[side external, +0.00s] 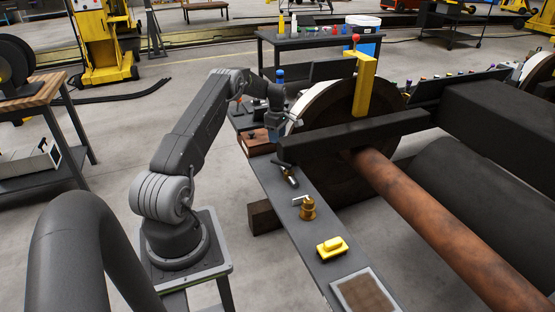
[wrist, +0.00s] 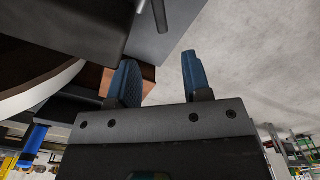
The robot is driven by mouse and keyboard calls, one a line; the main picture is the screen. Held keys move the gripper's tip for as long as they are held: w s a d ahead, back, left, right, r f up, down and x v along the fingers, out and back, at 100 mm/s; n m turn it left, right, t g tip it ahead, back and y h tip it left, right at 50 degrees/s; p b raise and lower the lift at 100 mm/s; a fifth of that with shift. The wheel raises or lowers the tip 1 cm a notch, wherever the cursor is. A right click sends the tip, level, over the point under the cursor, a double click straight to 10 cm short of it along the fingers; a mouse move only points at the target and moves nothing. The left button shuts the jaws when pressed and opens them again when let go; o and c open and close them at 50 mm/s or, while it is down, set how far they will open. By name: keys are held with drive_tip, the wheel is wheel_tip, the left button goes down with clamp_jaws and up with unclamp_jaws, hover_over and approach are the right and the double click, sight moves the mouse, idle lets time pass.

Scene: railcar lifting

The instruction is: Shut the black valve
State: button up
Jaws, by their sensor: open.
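The black valve (side external: 287,174) sits on the narrow grey bench beside the wheel, with its small parts hard to make out. My gripper (side external: 273,133) is above the far part of the bench, up and slightly left of the valve and apart from it. In the wrist view, the two blue fingers of my gripper (wrist: 158,72) are spread with nothing between them. A dark rod-like piece (wrist: 160,14) shows at the top edge of that view; I cannot tell whether it is part of the valve.
A brass valve (side external: 308,209), a yellow block (side external: 331,248) and a framed brown panel (side external: 365,293) lie along the bench nearer the camera. A brown box (side external: 258,147) is beside my gripper. The large wheel (side external: 325,150) and a dark beam (side external: 355,137) crowd the right side.

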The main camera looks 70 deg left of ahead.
sight(277, 161)
wheel_tip(277, 161, down, 12)
drive_tip(key=shift+r, duration=0.2)
clamp_jaws()
idle(0.5)
